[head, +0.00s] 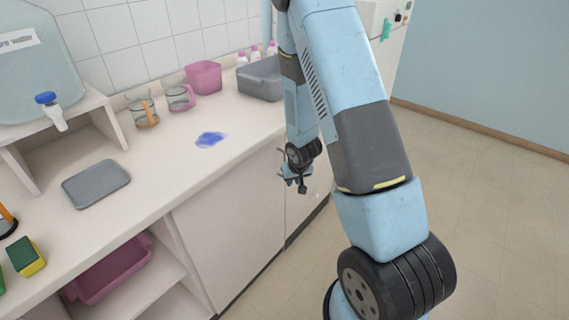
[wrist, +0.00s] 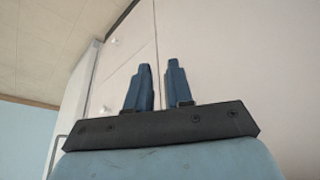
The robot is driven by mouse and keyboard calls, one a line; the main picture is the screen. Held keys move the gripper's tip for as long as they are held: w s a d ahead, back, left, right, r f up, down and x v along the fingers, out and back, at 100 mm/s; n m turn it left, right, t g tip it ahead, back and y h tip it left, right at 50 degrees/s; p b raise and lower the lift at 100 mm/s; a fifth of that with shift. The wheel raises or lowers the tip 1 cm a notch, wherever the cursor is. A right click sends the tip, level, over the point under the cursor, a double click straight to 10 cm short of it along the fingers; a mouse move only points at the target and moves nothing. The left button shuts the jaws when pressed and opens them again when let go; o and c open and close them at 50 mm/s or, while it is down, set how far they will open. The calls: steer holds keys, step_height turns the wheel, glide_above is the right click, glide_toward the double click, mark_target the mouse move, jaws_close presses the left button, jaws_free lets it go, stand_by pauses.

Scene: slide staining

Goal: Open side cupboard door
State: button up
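White cupboard doors line the front under the counter. A wide white door panel (head: 228,225) is in the middle, and a second, farther panel (head: 305,208) lies past a vertical seam. Both look closed. My gripper (head: 296,184) is close to the cupboard front by this seam, partly hidden by my own wrist. In the wrist view my gripper's two blue fingers (wrist: 158,80) are apart with nothing between them. The white door front (wrist: 230,60) fills the right side there, with a seam running behind the fingers. Two small pale knobs show left of the fingers, an upper knob (wrist: 113,42) and a lower knob (wrist: 104,110).
The white counter (head: 165,165) holds a grey tray (head: 96,184), jugs, a pink tub (head: 204,77) and a grey bin (head: 262,78). An open shelf with a pink basin (head: 110,272) is at lower left. The tiled floor (head: 490,200) on the right is clear.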

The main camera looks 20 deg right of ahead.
steer(key=w, duration=1.1)
steer(key=shift+a, duration=0.15)
steer(key=shift+w+f, duration=0.1)
steer(key=shift+f, duration=0.45)
jaws_close()
steer(key=shift+a, duration=0.1)
